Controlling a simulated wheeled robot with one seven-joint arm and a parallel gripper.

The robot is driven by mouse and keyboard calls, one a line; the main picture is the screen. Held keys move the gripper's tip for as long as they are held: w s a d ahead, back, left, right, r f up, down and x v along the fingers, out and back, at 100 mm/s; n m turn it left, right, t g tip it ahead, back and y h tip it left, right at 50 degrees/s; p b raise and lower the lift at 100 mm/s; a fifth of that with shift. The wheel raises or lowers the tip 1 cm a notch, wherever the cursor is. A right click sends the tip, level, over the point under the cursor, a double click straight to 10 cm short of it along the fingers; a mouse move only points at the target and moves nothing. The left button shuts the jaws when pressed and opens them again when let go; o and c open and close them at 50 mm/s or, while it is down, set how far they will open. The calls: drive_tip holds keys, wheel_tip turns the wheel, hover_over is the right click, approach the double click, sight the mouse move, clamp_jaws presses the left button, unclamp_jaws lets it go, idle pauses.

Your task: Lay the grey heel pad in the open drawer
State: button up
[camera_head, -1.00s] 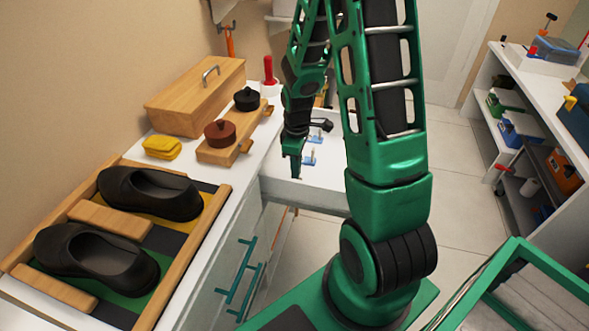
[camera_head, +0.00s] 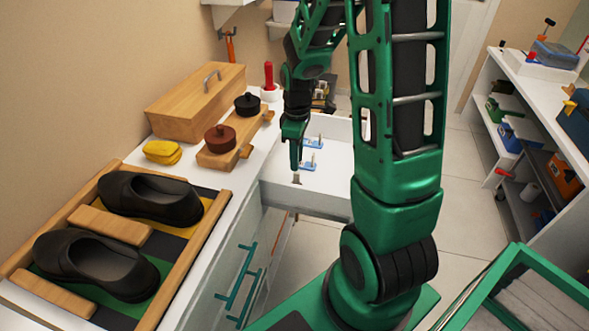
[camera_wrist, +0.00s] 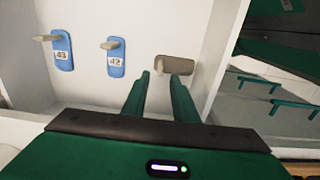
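The grey heel pad (camera_wrist: 181,64) lies on the white floor of the open drawer (camera_head: 325,190), near its right wall in the wrist view. A pale tab stands up from it. In the head view the pad (camera_head: 297,179) is a small grey patch under my gripper (camera_head: 296,165). In the wrist view my gripper (camera_wrist: 161,77) has its two green fingers apart with nothing held between them. The fingertips are close to the pad; the right one overlaps it in the picture, and I cannot tell whether they touch.
Two blue pads with tabs, marked 43 (camera_wrist: 63,55) and 42 (camera_wrist: 116,62), lie in the drawer beside the grey pad. A shelf unit (camera_head: 520,95) stands at right.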

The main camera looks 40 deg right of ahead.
drive_tip(key=s+d+r+m, duration=0.1)
drive_tip(key=s+r+m, duration=0.6)
drive_tip(key=s+r, duration=0.5)
drive_tip(key=s+a+r+m, duration=0.1)
drive_tip(key=s+r+m, duration=0.1)
drive_tip(key=s+m, duration=0.5)
drive_tip(key=s, duration=0.4)
drive_tip(key=shift+s+a, duration=0.2)
drive_tip(key=shift+s, duration=0.05)
drive_tip(key=shift+r, duration=0.1)
